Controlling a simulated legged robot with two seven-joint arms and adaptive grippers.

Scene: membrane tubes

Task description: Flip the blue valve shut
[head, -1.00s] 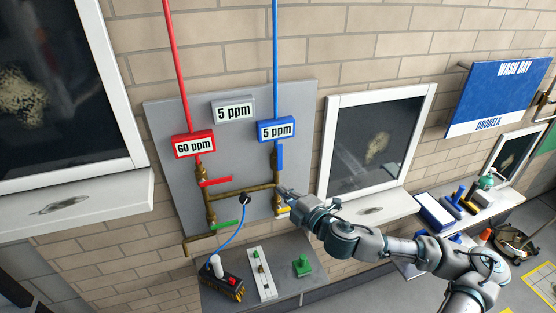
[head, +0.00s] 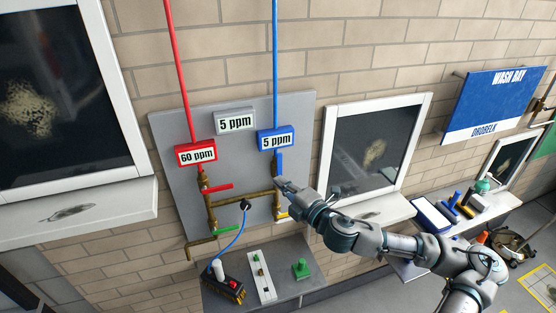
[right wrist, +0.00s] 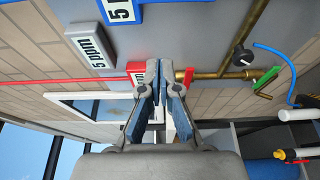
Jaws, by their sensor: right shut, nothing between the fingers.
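The blue valve handle (head: 279,161) shows in the head view on the right-hand brass pipe, below the blue 5 ppm display (head: 276,140). It stands upright, in line with the pipe. My right gripper (head: 279,183) is shut and empty, with its tips just below the handle's lower end. Whether they touch the handle or the pipe I cannot tell. In the right wrist view the shut fingers (right wrist: 158,68) point away from the camera, and I cannot make out the blue handle there. My left gripper is not in view.
A red handle (head: 218,188) lies across the left pipe, and a green handle (head: 227,230) sits lower. A black knob (head: 245,204) with a blue hose (head: 238,238) is between the pipes. A shelf (head: 217,298) with several items juts out below. A window ledge (head: 385,212) is right of the panel.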

